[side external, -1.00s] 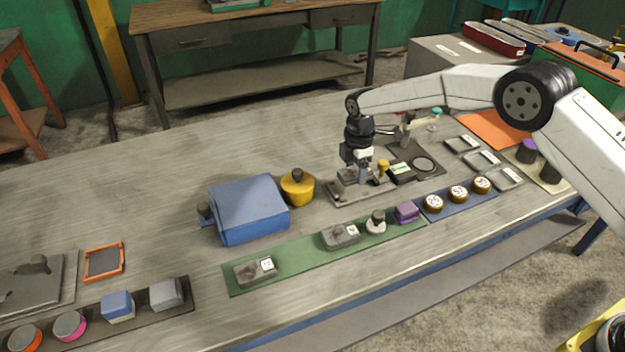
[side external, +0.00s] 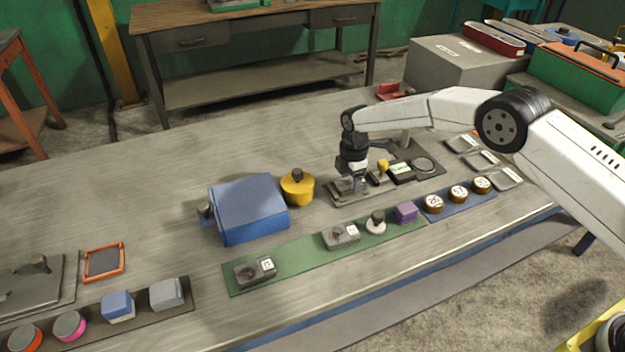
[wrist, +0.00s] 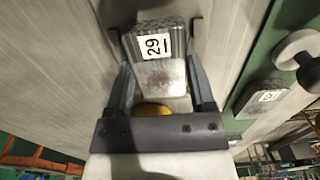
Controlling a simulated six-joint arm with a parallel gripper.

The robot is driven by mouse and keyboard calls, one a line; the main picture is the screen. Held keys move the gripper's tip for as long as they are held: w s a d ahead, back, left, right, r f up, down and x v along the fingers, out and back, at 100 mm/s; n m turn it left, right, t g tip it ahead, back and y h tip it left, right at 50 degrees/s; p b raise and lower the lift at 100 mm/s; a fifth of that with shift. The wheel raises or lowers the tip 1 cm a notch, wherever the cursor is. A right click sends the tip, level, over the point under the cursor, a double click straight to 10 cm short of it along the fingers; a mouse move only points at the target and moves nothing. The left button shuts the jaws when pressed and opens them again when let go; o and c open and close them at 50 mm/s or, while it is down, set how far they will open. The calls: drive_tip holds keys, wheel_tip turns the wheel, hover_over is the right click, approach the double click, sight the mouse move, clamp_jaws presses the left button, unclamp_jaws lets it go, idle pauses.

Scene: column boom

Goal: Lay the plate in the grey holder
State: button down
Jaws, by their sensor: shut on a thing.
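The plate (wrist: 158,45) is a grey metal block with a white label reading 29. My gripper (wrist: 160,68) is shut on its sides in the wrist view. Dark corner brackets of the grey holder (wrist: 197,24) stand at both sides of the plate's far end. In the side view my gripper (side external: 356,187) points down at the holder (side external: 334,200), with the plate (side external: 344,184) low at it. I cannot tell whether the plate rests on the holder's floor; the fingers hide part of it.
A yellow-knobbed part (side external: 383,166) stands close right of my gripper. A yellow pot (side external: 297,188) and blue box (side external: 249,208) are to the left. The green strip (side external: 300,258) in front carries labelled grey blocks, a white knob (side external: 376,222) and a purple block (side external: 406,211).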

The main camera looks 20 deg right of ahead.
sight(351, 182)
idle(0.4)
unclamp_jaws()
drive_tip(key=shift+f, duration=0.15)
wheel_tip(351, 182, up, 12)
drive_tip(key=shift+r, duration=0.2)
idle(0.4)
drive_tip(key=shift+s, duration=0.1)
idle(0.5)
